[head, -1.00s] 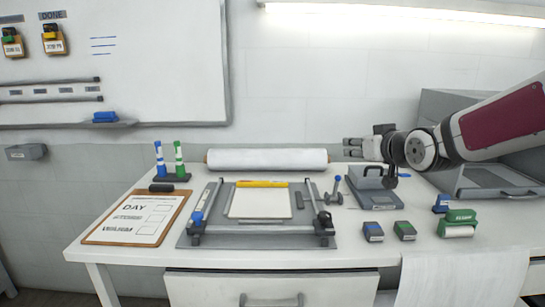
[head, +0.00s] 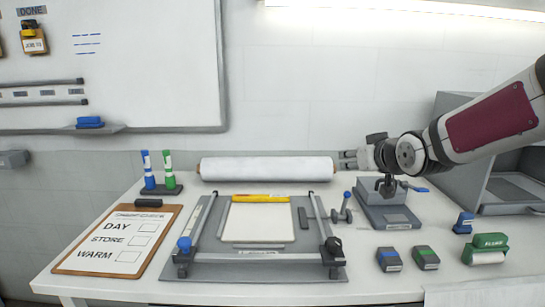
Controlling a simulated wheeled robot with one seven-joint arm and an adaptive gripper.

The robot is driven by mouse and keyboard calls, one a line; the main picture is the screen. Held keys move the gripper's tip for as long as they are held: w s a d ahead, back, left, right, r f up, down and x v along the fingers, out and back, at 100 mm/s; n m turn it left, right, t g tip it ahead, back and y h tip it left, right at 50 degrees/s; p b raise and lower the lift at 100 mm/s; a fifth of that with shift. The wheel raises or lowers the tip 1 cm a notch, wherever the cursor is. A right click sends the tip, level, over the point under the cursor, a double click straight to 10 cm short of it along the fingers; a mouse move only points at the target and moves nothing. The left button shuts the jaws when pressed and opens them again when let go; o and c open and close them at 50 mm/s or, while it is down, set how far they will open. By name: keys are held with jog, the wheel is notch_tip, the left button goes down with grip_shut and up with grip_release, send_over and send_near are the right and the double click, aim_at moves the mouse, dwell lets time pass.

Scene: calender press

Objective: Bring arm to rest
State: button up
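My arm comes in from the right edge with a dark red panel on its link.
A grey cabinet (head: 515,185) stands right. Space above the jig is free.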

jog(key=s+a+f+g+h, duration=0.1)
jog(key=s+f+g+h, duration=0.2)
jog(key=s+f, duration=0.35)
jog(key=s+r+m+g, duration=0.3)
jog(key=s+g, duration=0.1)
jog(key=s, duration=2.6)
jog(key=s+f+g+b, duration=0.6)
jog(key=f+b, duration=0.4)
jog(key=f, duration=0.4)
notch_tip(320, 180, up, 20)
jog(key=s+t+y+p, duration=0.1)
jog(key=t+p, duration=0.3)
jog(key=p, duration=1.5)
jog(key=shift+r, duration=0.25)
